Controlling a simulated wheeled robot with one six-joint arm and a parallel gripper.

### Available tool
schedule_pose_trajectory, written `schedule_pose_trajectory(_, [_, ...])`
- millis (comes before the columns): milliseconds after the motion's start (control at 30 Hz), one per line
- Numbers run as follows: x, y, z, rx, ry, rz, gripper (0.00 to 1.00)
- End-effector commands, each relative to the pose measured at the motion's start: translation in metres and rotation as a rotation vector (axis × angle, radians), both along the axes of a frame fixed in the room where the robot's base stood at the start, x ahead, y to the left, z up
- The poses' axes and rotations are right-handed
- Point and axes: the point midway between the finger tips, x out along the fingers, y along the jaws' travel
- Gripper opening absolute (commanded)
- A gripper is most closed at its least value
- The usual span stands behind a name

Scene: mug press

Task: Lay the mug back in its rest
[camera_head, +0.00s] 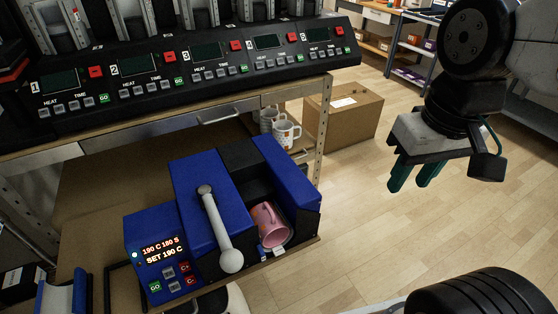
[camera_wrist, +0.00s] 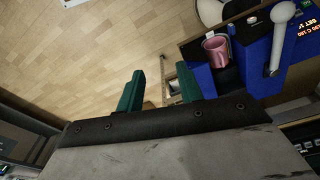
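The pink mug (camera_head: 268,226) sits in the open slot of the blue mug press (camera_head: 185,183), its open mouth facing the front. In the wrist view the mug (camera_wrist: 215,50) shows in the upper right, inside the press. The press's lever (camera_head: 218,232) with a white knob slants across its top. My gripper (camera_head: 414,180) is at the upper right in the head view, over the floor, well apart from the press. Its two green fingers are apart with nothing between them; they also show in the wrist view (camera_wrist: 160,78). A blue cradle-like piece (camera_head: 62,297) is partly visible at the lower left.
A long black control panel (camera_head: 200,68) with several numbered stations runs along the bench above the press. White mugs (camera_head: 286,134) stand on the shelf behind it. A cardboard box (camera_head: 345,115) stands on the floor to the right. Open wooden floor lies below my gripper.

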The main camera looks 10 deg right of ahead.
Motion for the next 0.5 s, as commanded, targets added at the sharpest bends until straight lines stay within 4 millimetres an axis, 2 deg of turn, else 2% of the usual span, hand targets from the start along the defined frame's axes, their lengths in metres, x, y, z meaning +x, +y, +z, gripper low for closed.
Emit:
schedule_pose_trajectory(167, [0.046,0.024,-0.012,0.021,0.029,0.034,0.36])
schedule_pose_trajectory(267, [0.082,0.047,-0.026,0.035,0.046,0.052,0.36])
schedule_pose_trajectory(367, [0.115,0.074,-0.047,0.049,0.063,0.067,0.36])
schedule_pose_trajectory(500, [0.154,0.117,-0.084,0.061,0.085,0.084,0.36])
